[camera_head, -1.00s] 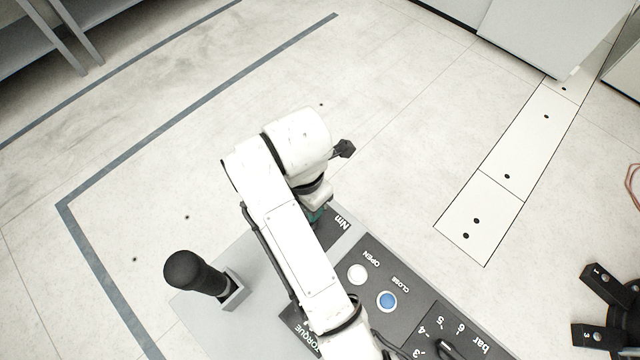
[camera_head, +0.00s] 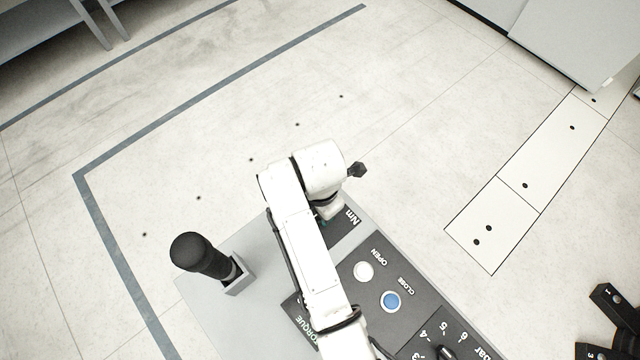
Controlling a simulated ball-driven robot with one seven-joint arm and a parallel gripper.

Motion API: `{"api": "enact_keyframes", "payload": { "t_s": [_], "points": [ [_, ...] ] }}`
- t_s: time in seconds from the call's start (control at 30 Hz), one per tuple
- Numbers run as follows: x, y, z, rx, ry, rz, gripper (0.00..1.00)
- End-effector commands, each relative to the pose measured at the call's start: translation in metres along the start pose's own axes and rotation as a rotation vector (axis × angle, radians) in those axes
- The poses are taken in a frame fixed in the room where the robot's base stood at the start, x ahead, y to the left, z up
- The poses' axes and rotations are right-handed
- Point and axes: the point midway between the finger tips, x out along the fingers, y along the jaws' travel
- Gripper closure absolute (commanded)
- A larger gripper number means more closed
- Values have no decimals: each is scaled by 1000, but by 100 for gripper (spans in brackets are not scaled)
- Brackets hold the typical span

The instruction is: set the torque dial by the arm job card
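The torque panel is a dark plate on the grey console (camera_head: 215,300), with a "TORQUE" label (camera_head: 304,322) at its lower end and an "Nm" label (camera_head: 350,217) at its upper end. My white arm lies across it and hides the middle, so the torque dial is not visible. My wrist is over the Nm end of the panel. A small teal bit shows under the wrist, but my gripper's fingers are hidden. I cannot tell whether they touch the dial. No arm job card can be made out.
A black lever handle (camera_head: 200,255) stands left of my arm. To the right are a white OPEN button (camera_head: 363,271), a blue CLOSE button (camera_head: 391,301) and a bar dial (camera_head: 446,352). Black numbered parts (camera_head: 612,303) stand at far right. Floor beyond the console is clear.

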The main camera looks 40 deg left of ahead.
Motion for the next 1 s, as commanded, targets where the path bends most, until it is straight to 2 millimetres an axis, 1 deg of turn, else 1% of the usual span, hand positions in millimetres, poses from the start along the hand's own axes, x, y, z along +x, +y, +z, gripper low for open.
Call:
{"api": "enact_keyframes", "payload": {
  "t_s": [0.2,0.23,0.6,0.67,1.0],
  "points": [
    [0,0,0,0,0,0,57],
    [0,0,0,0,0,0,59],
    [0,0,0,0,0,0,95],
    [0,0,0,0,0,0,100],
    [0,0,0,13,1,-1,100]
  ]
}}
